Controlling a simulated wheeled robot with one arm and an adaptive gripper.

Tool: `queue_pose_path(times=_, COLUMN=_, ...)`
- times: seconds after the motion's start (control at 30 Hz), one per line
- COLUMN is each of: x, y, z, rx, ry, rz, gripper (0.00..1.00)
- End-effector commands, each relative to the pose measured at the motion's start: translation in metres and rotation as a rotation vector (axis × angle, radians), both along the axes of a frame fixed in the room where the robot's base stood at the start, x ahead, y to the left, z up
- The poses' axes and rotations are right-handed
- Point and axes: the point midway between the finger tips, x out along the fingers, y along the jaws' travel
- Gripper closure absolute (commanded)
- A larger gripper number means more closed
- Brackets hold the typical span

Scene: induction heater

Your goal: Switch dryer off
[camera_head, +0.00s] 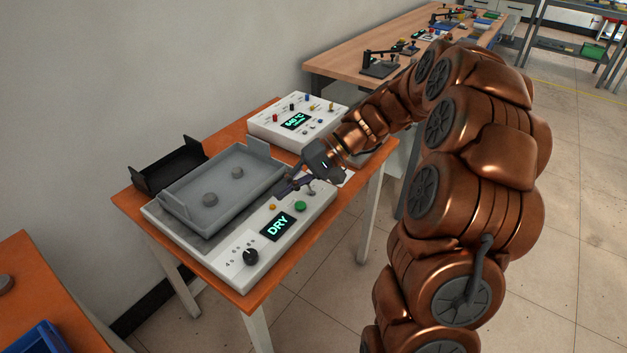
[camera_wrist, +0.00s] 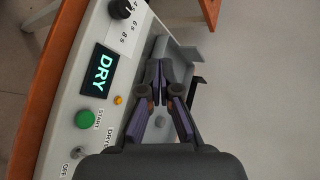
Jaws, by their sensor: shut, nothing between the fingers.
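The dryer (camera_head: 222,262) is a white box on the orange table, with a lit green DRY display (camera_head: 277,226). The display also shows in the wrist view (camera_wrist: 99,71). Its panel has a green START button (camera_wrist: 84,119), a small orange lamp (camera_wrist: 118,100) and a metal toggle switch (camera_wrist: 77,153) by the OFF label. The full switch position is unclear. My gripper (camera_head: 282,190) is shut and empty, low over the panel between the display side and the tray. In the wrist view its fingertips (camera_wrist: 157,68) meet beside the display, away from the switch.
A grey tray (camera_head: 178,204) with two round grey pieces sits on the dryer's back part. A black tray (camera_head: 168,168) is behind it. A black knob (camera_head: 251,257) is at the panel's near end. A second white unit (camera_head: 270,134) with a lit display stands beyond.

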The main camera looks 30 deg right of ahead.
Motion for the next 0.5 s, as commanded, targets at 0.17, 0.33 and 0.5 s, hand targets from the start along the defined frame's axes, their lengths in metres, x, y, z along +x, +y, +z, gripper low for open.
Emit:
queue_pose_path(times=0.17, x=0.031, y=-0.039, z=-0.018, rx=0.086, ry=-0.043, rz=-0.092, gripper=1.0)
queue_pose_path(times=0.33, x=0.056, y=-0.08, z=-0.034, rx=0.16, ry=-0.091, rz=-0.188, gripper=1.0)
queue_pose_path(times=0.5, x=0.076, y=-0.128, z=-0.054, rx=0.218, ry=-0.147, rz=-0.288, gripper=1.0)
